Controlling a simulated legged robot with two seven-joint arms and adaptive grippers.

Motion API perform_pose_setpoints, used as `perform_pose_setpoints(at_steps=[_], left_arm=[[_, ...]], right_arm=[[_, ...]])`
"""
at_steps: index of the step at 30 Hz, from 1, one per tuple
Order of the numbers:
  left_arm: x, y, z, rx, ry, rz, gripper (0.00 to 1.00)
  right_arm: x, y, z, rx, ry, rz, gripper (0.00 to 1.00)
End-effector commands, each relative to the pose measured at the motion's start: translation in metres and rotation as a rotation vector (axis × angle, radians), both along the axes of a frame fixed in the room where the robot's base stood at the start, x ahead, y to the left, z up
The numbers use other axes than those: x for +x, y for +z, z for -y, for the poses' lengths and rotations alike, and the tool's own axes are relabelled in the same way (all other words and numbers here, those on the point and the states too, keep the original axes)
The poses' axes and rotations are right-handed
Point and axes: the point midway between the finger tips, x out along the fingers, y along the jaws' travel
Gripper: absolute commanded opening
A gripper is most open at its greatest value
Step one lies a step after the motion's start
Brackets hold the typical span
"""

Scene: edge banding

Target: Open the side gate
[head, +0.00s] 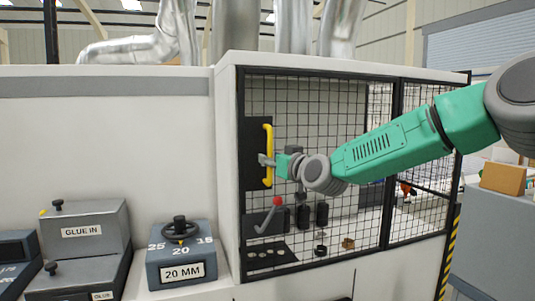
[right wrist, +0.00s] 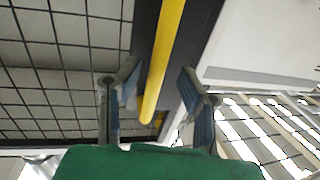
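The side gate (head: 315,118) is a black-framed wire mesh panel on the white machine, and it looks shut. Its upright yellow handle (head: 268,142) sits on a dark plate at the gate's left edge. My right gripper (head: 266,160) is at the handle, around its middle height. In the right wrist view the yellow handle (right wrist: 163,60) runs between the two fingers of my right gripper (right wrist: 160,82). The fingers are spread, with a gap to the handle on each side. My left gripper is not in view.
A red-knobbed lever (head: 272,212) and dark parts show behind the mesh. A GLUE IN box (head: 85,230) and a 20 MM dial box (head: 181,255) stand at the left. A second mesh panel (head: 425,125) adjoins at the right, partly behind my right arm.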

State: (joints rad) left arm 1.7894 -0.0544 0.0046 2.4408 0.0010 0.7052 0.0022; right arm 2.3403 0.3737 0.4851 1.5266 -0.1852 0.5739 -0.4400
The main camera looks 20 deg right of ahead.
Motion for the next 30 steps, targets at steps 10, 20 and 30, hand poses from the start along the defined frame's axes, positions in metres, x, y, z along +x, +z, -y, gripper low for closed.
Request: perform_pose_setpoints(at_steps=[10, 20, 30], left_arm=[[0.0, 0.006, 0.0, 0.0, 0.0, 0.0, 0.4], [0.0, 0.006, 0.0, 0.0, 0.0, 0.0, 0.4], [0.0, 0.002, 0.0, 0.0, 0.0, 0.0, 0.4]], right_arm=[[0.019, 0.0, -0.005, 0.0, 0.0, -0.001, 0.34], [0.019, 0.0, -0.006, -0.001, 0.0, -0.001, 0.0], [0.013, 0.0, 0.0, 0.001, 0.008, 0.001, 0.0]])
